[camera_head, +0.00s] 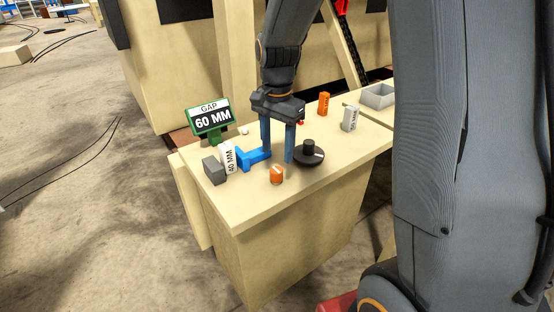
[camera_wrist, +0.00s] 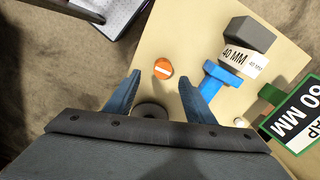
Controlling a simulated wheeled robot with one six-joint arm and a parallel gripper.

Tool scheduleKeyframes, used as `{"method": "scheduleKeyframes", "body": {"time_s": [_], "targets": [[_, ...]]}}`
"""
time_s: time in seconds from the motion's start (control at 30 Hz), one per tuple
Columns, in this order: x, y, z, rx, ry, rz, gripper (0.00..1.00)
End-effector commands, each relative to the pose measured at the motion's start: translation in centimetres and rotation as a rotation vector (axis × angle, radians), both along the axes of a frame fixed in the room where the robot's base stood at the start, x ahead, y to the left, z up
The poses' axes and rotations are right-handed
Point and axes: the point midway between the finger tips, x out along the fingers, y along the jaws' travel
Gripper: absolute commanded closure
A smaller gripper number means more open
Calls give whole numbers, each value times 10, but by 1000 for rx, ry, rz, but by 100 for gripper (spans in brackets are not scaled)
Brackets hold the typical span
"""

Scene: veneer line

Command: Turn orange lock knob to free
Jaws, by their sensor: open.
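The orange lock knob (camera_head: 277,175) stands on the bench top near its front edge. It also shows in the wrist view (camera_wrist: 163,69), round with a white line across its top. My gripper (camera_head: 278,158) points down with its two blue fingers apart and nothing between them. In the wrist view my gripper (camera_wrist: 166,86) has the knob just past and between its fingertips, apart from both. A black round handwheel (camera_head: 309,153) sits right of the fingers; part of it shows between the finger bases in the wrist view (camera_wrist: 151,110).
A blue T-shaped piece (camera_head: 253,158), a block marked in MM (camera_head: 228,158) and a grey block (camera_head: 214,170) lie left of the fingers. A green-framed sign reading GAP 60 MM (camera_head: 209,118) stands behind. Orange (camera_head: 323,103) and grey (camera_head: 350,118) blocks and a grey tray (camera_head: 378,96) are at right.

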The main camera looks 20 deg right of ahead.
Motion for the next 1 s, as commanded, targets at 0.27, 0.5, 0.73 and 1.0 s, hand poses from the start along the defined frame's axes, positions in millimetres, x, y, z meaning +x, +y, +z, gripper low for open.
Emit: {"method": "scheduleKeyframes", "body": {"time_s": [0.27,0.5,0.73,1.0], "targets": [[8,0,-16,0,8,-70,51],[8,0,-52,0,7,-68,51],[8,0,-71,0,6,-67,51],[9,0,-74,0,4,-67,51]]}}
